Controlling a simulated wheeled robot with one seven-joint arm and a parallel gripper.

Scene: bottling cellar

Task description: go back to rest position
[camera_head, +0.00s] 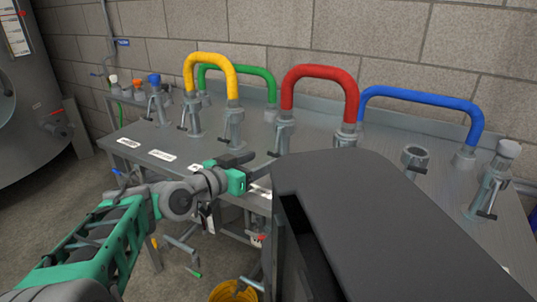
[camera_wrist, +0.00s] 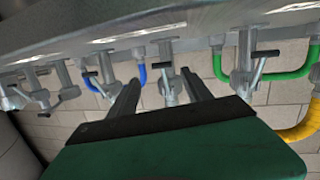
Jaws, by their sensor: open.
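My gripper (camera_head: 252,165) is in front of the steel manifold table (camera_head: 330,160), near its front edge, with my arm reaching in from the lower left. In the wrist view its two dark fingers (camera_wrist: 158,82) stand apart with nothing between them. The wrist view shows the table upside down, its valves hanging down beyond the fingers. I cannot tell the exact gap between the fingertips and the nearest valve.
Yellow (camera_head: 211,57), green (camera_head: 250,71), red (camera_head: 320,72) and blue (camera_head: 425,100) bent pipes join valve ports on the table. A steel tank (camera_head: 35,110) stands left. A yellow bucket (camera_head: 233,291) is on the floor. A block wall (camera_head: 390,40) closes the back.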

